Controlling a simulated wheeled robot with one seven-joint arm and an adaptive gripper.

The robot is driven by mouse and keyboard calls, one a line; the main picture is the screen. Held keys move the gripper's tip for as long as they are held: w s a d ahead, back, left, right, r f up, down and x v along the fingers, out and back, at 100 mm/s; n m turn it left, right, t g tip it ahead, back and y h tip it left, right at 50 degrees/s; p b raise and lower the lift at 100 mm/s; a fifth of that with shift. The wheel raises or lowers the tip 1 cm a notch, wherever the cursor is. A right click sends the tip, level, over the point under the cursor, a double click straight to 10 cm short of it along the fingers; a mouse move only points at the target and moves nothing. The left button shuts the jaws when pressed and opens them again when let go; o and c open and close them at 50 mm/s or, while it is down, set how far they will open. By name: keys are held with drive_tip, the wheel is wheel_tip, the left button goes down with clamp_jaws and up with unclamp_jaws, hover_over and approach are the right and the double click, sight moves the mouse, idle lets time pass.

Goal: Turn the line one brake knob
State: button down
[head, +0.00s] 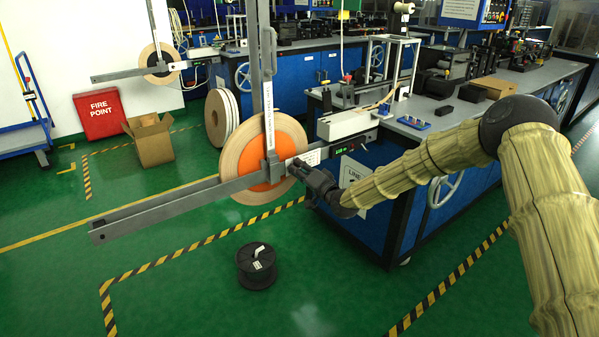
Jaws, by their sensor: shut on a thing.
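My gripper (317,182) is at the near side of the payoff arm, right beside the hub of the tape reel (290,131). The reel is tan with an orange centre (262,188) and hangs on a grey metal frame (165,207). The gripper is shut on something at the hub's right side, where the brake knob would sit. The knob itself is hidden by the fingers. My arm reaches in from the right in a yellowish cover. A sign starting with "LINE" (353,182) is on the blue bench behind the gripper.
A black spool (257,270) stands on the green floor below the frame. The blue bench (400,225) with a handwheel (445,187) is to the right. A cardboard box (150,146) and red fire-point box (99,114) are at the back left.

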drive_tip(key=shift+d+m, duration=0.1)
drive_tip(key=shift+m, duration=0.4)
drive_tip(key=c, duration=1.2)
unclamp_jaws()
drive_tip(key=v, duration=1.2)
